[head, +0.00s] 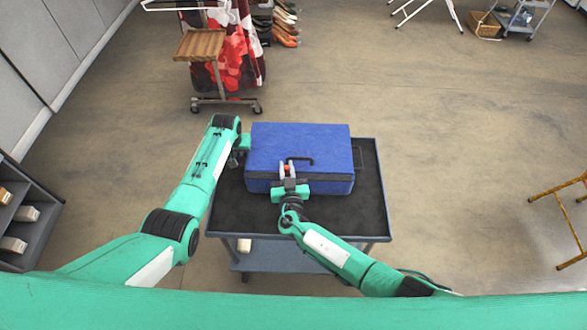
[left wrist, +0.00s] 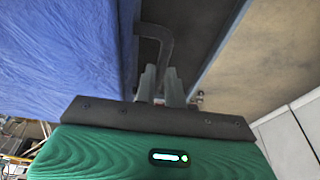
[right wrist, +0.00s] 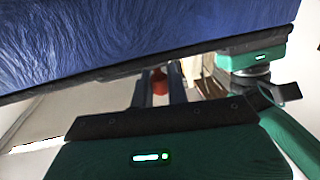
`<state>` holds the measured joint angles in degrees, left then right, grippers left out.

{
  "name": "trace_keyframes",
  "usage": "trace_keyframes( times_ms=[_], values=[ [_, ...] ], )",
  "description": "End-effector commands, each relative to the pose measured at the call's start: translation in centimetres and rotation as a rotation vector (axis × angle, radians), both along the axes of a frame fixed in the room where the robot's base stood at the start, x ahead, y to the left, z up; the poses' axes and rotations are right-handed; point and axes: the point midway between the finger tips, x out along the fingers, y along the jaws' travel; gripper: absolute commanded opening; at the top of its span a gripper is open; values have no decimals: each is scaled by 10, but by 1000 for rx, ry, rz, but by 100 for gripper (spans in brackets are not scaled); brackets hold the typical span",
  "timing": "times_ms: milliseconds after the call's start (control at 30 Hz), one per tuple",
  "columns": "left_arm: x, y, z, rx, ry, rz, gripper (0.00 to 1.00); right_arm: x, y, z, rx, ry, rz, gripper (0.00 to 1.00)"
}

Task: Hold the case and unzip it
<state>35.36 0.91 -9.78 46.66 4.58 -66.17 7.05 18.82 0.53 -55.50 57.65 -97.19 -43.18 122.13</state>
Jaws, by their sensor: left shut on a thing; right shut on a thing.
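The blue case (head: 300,148) lies flat on a dark-topped cart, its lid down. A dark seam band (head: 325,177) runs along its front side. My left gripper (head: 242,146) is at the case's left side; in the left wrist view its fingers (left wrist: 161,82) are shut on a dark side handle (left wrist: 152,38). My right gripper (head: 287,172) is at the front, left of the middle, with its fingers shut on a small red-orange zip pull (right wrist: 159,82), just under the case's edge in the right wrist view. How far the zip is open cannot be told.
The cart (head: 372,205) has bare top around the case, mainly in front and right. Open floor lies between.

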Motion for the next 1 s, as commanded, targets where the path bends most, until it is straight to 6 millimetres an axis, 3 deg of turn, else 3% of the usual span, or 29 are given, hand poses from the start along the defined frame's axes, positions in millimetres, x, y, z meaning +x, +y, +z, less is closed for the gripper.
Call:
trace_keyframes(
  times_ms=[100,133,233,633,767,1000],
  values=[
    [0,-1,0,-1,0,0,0,0,1,1,2,-1,1,0],
    [0,-1,0,-1,0,0,0,0,1,1,2,-1,1,18],
    [0,-1,0,-1,0,0,0,0,0,1,2,-1,1,36],
    [0,-1,0,-1,0,0,0,-8,-2,0,2,-1,0,36],
    [0,-1,0,-1,0,0,0,-26,-5,-1,2,1,0,36],
    [0,-1,0,-1,0,0,0,-77,-13,-1,2,2,1,36]
  ],
)
